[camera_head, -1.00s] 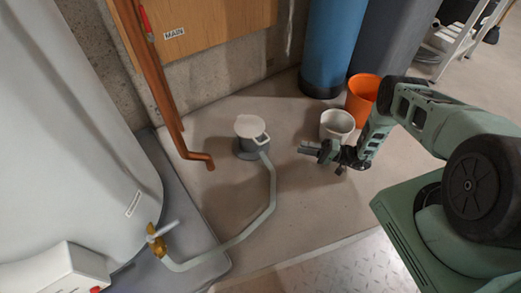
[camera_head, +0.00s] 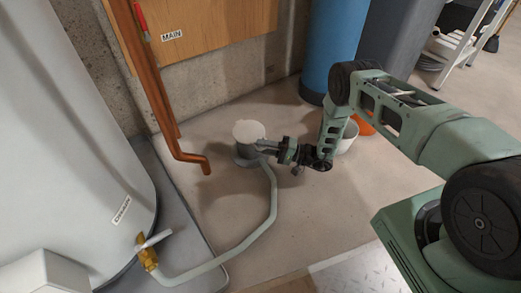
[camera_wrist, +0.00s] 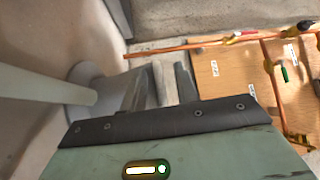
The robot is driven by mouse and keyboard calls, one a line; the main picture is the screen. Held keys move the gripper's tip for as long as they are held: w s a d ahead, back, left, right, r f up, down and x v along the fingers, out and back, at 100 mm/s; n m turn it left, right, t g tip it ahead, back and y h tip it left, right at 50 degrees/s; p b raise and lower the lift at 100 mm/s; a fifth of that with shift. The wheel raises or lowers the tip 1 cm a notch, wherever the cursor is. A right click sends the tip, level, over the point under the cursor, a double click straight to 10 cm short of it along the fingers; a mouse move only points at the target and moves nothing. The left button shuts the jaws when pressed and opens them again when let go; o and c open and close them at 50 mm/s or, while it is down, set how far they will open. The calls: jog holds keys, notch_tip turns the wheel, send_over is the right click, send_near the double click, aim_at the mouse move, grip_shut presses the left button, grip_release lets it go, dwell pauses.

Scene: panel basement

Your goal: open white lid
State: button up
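The white lid (camera_head: 249,131) is round and covers a grey drain base (camera_head: 247,157) on the floor, near the centre of the camera_head view. My gripper (camera_head: 265,146) has its fingertips at the lid's lower right edge, where its small handle is; the fingers hide the handle. In the camera_wrist view my gripper (camera_wrist: 161,82) shows two dark fingers with a light strip between them. I cannot tell whether this strip is the handle or how far the fingers are closed. The grey base (camera_wrist: 90,78) shows left of the fingers.
A pale hose (camera_head: 268,205) runs from the base to a brass valve (camera_head: 147,252) on the white tank (camera_head: 70,130). Copper pipes (camera_head: 150,85) stand behind left. A white bucket (camera_head: 348,138) and orange bucket (camera_head: 364,127) stand right, partly behind my arm.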

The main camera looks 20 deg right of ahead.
jog(key=shift+w+a+r, duration=0.1)
jog(key=shift+w+a, duration=0.2)
jog(key=shift+a, duration=0.3)
grip_shut()
jog(key=shift+r, duration=0.1)
